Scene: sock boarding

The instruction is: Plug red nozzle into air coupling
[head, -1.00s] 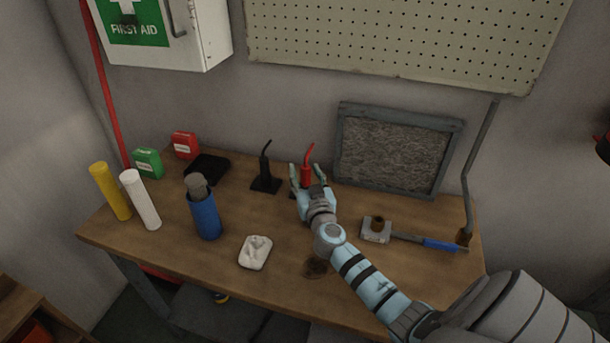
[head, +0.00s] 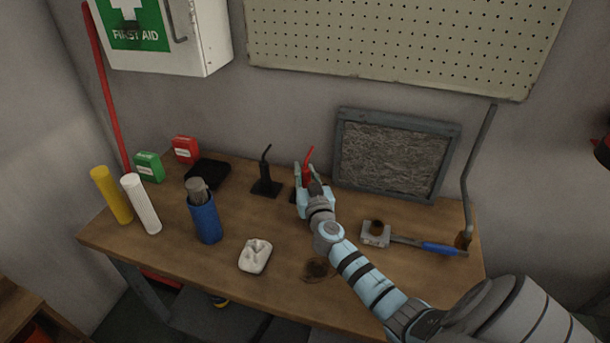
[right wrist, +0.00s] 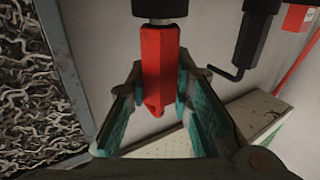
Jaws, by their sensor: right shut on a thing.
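The red nozzle (head: 307,171) stands upright at the back of the bench, its bent tip pointing up. My right gripper (head: 306,177) is around its body and shut on it. In the right wrist view the red nozzle (right wrist: 160,60) sits between the two fingers, with a black holder and a silver ring against its end. I cannot tell whether it is clear of that holder. A grey block with a brownish round socket (head: 376,231), apparently the air coupling, lies to the right with a blue-ended hose or handle. My left gripper is not in view.
A black nozzle (head: 265,172) stands just left of my right gripper. A framed mesh panel (head: 394,152) leans behind, to the right. The bench front is mostly free.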

